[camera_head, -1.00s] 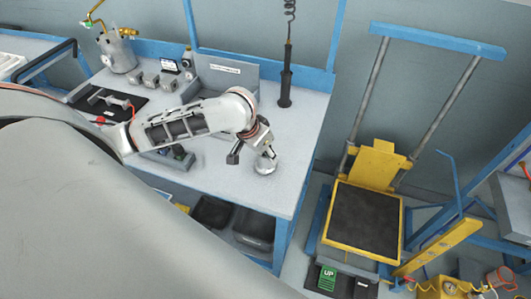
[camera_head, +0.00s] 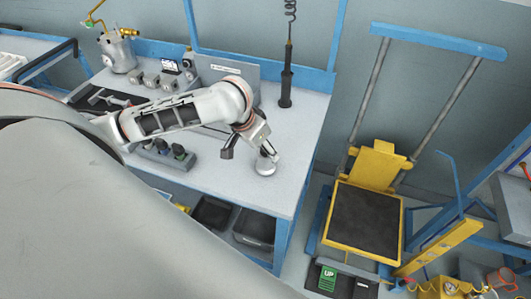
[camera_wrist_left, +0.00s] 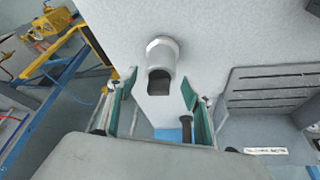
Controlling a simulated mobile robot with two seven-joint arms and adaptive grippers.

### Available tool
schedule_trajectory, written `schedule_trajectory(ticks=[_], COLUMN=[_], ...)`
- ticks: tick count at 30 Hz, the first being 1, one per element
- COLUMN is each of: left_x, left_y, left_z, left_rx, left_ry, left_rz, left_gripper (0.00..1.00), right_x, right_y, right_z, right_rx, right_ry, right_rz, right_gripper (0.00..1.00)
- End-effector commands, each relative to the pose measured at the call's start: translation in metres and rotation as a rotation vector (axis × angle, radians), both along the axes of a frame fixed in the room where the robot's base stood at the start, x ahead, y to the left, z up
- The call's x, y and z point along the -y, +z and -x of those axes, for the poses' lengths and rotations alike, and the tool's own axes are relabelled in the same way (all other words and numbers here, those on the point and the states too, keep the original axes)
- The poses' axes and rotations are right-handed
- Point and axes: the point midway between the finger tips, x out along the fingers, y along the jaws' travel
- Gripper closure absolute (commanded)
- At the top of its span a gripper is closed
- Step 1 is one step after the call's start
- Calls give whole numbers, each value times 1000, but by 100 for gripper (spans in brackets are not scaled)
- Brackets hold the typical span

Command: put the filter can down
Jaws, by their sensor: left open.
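The filter can (camera_head: 265,166) is a small light-grey cylinder on the workbench top, near the bench's right front edge. In the left wrist view the can (camera_wrist_left: 162,58) stands ahead of the fingers with a dark opening facing the camera. My left gripper (camera_head: 249,152) is open, just up and left of the can in the head view. In the left wrist view my left gripper (camera_wrist_left: 158,80) has its green-padded fingers spread, with gaps on both sides of the can. My right gripper is not in view.
A black hanging tool (camera_head: 286,88) is behind the can. Dark-topped parts (camera_head: 165,149) sit to its left on the bench. A yellow lift platform (camera_head: 362,218) stands right of the bench. Bench top right of the can is clear up to the edge.

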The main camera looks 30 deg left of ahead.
Motion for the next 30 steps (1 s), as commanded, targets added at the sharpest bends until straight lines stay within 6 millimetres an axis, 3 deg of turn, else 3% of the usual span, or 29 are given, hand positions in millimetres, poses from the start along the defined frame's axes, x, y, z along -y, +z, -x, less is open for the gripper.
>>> schedule_trajectory(ticks=[6, 12, 30], left_x=[-4, -5, -5], left_y=[44, 68, 76], left_z=[17, 27, 31], left_rx=[5, 2, 0], left_ry=[-1, -1, -1], left_rz=[-4, -2, 0], left_gripper=[50, 50, 50], right_x=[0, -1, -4], right_y=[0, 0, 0], right_z=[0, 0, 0], right_rx=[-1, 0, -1], right_ry=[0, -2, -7], right_rz=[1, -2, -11], right_gripper=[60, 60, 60])
